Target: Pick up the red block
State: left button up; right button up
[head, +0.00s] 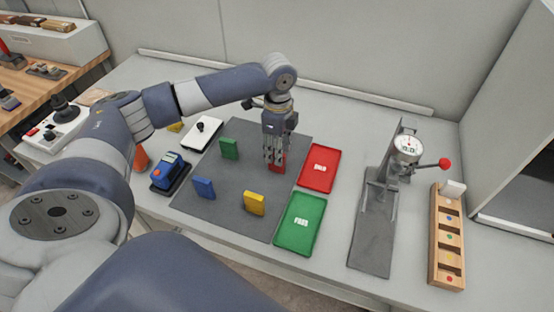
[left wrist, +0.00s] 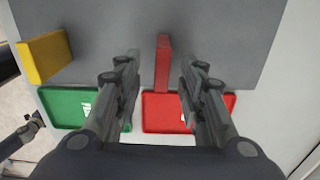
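The red block (head: 277,167) stands upright on the grey mat, close to the mat's right side. My left gripper (head: 274,158) points down over it, and its fingers partly hide the block in the head view. In the left wrist view the red block (left wrist: 163,63) shows as a thin upright piece between the two spread fingers of my left gripper (left wrist: 160,62). There is a visible gap on each side, so the gripper is open and not holding it. A dark jointed part at the left edge of the wrist view may be my right gripper; its state does not show.
A green block (head: 229,149), a blue block (head: 204,188) and a yellow block (head: 254,203) stand on the mat (head: 225,215). A red tray (head: 319,168) and a green tray (head: 300,224) lie right of it. A gauge stand (head: 372,230) stands farther right.

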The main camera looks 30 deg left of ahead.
aim_at(277, 170)
pick_arm(q)
jog(key=f, duration=0.2)
jog(key=f+p, duration=0.1)
jog(key=f, duration=0.1)
jog(key=shift+w+a, duration=0.1)
jog(key=shift+a, duration=0.15)
grip_shut()
jog(key=shift+r, duration=0.15)
